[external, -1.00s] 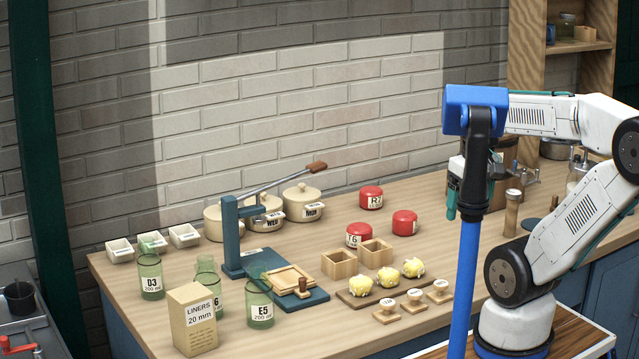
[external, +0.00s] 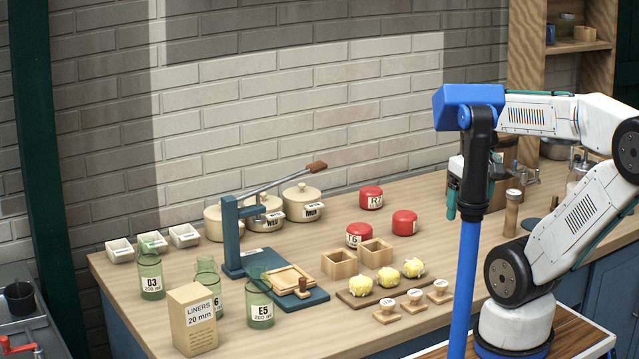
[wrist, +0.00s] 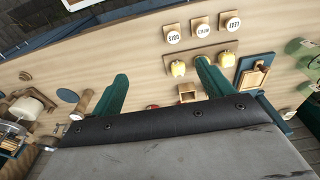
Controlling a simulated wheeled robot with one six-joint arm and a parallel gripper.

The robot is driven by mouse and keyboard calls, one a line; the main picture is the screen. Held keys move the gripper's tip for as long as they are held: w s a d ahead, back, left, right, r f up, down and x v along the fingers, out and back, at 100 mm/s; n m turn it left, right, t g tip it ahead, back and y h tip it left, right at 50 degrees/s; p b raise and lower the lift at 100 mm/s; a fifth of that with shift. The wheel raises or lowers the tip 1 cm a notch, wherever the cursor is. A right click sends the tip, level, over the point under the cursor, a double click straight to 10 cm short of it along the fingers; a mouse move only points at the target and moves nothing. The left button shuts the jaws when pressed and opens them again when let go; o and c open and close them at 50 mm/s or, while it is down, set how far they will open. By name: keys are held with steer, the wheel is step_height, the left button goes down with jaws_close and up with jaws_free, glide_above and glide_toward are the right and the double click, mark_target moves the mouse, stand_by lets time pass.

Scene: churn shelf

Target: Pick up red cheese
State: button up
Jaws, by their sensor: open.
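Three red cheeses with white labels stand on the wooden worktop. One is at the back (external: 371,197), one is to its right and nearer (external: 404,222), and one is nearer and left (external: 359,235), partly behind a wooden box. My gripper (external: 453,208) hangs in the air to the right of the cheeses, apart from them. In the wrist view my gripper (wrist: 160,85) has its two green fingers spread wide with nothing between them.
Two open wooden boxes (external: 340,264) stand in front of the cheeses. A board with yellow lumps (external: 360,285) and several stamps (external: 413,301) lie nearer. A blue lever press (external: 232,235), pots (external: 302,203) and green jars (external: 151,277) stand left.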

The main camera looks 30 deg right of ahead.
mark_target(371, 199)
steer(key=shift+o, duration=0.4)
steer(key=w+a+f+m+t+y, duration=0.15)
steer(key=w+m+y, duration=0.45)
steer(key=w, duration=0.6)
steer(key=w+a+m+t+y, duration=0.25)
steer(key=w+m, duration=0.55)
steer(key=w, duration=0.5)
steer(key=w+d+f+m+t+h, duration=0.1)
steer(key=w+d+f+m+t, duration=0.1)
steer(key=w+d+f+m, duration=0.3)
steer(key=w+d+f+m+t+h, duration=0.1)
steer(key=w+d+f+m+t, duration=0.1)
steer(key=w+d+f+m, duration=0.3)
steer(key=w+d+f+m+t+h, duration=0.2)
steer(key=w+d+f+m, duration=0.3)
steer(key=w+d+m, duration=0.3)
steer(key=shift+w+d+f+t, duration=0.15)
steer(key=shift+d+t, duration=0.45)
steer(key=shift+d, duration=0.75)
steer(key=x, duration=0.6)
steer(key=shift+d, duration=0.15)
steer(key=shift+x, duration=3)
steer(key=c, duration=1.2)
